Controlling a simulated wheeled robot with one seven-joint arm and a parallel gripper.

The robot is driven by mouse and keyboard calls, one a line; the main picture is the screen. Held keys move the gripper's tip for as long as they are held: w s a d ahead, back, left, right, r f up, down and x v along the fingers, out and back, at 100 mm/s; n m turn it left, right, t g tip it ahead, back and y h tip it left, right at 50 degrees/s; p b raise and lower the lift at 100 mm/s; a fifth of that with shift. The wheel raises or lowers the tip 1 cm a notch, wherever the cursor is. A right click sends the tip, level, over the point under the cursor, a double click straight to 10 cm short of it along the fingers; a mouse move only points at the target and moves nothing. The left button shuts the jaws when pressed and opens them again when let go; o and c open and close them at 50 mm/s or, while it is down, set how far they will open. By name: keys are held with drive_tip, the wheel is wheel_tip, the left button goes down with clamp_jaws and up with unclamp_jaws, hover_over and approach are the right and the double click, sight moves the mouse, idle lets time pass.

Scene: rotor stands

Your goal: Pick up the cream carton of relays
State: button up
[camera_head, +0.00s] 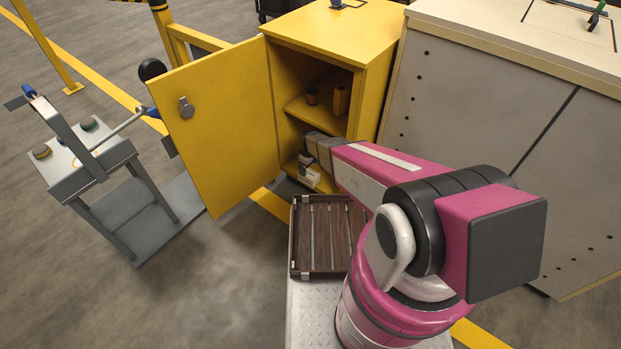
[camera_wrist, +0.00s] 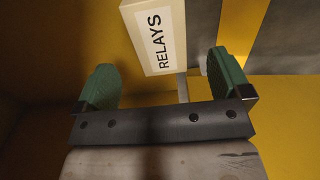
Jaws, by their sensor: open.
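The cream carton of relays (camera_wrist: 148,32) shows in the wrist view at the top centre, with a white label reading RELAYS. My gripper (camera_wrist: 163,68) is open, its two green-padded fingers on either side of the space below the carton's label face. The carton is at or just beyond the fingertips and is not gripped. I cannot tell whether either finger touches it. In the head view my arm reaches into the lower compartment of the yellow cabinet (camera_head: 378,50). A pale shape shows there past my wrist, too small to tell carton from gripper.
The cabinet door (camera_head: 225,125) stands open to the left. A small dark item (camera_head: 312,97) and a yellow-brown box (camera_head: 341,99) stand on the shelf above my wrist. A brown slatted tray (camera_head: 321,235) lies in front. A grey cabinet (camera_head: 490,110) stands at right.

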sight(309, 177)
wheel_tip(309, 177, down, 9)
drive_tip(key=shift+w+a, duration=0.1)
drive_tip(key=shift+w, duration=0.05)
idle(0.4)
drive_tip(key=c, duration=1.1)
drive_tip(key=shift+r, duration=0.1)
